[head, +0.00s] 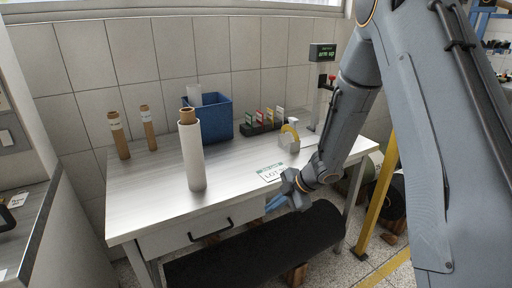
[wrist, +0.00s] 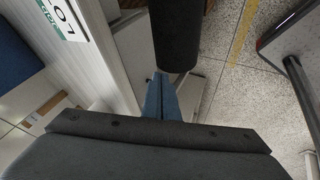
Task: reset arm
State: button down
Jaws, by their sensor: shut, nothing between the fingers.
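My gripper (head: 276,203) is in front of the table's front edge, near the right end, with its blue fingers pointing left. In the wrist view its blue fingers (wrist: 160,97) are together, with nothing between them. A white paper roll (head: 191,155) stands upright on the metal table (head: 140,203), left of my gripper and apart from it. A white label with a green band (head: 271,171) lies at the table's front edge, close to my gripper.
A large black roll (head: 265,250) lies below. A yellow post (head: 378,195) stands at right.

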jog(key=s+d+r+m+t+h, duration=0.1)
jog(key=s+d+r+m+h, duration=0.15)
jog(key=d+r+m, duration=0.3)
jog(key=s+d+r+m+t+h, duration=0.1)
jog(key=s+d+r+m+h, duration=0.1)
jog(key=d+r+m+h, duration=0.35)
jog(key=s+m+g+y, duration=0.1)
jog(key=s+m+g, duration=0.3)
jog(key=s+m, duration=0.6)
jog(key=s, duration=0.8)
jog(key=shift+s+d+r+m, duration=0.35)
jog(key=shift+s+d+m, duration=0.05)
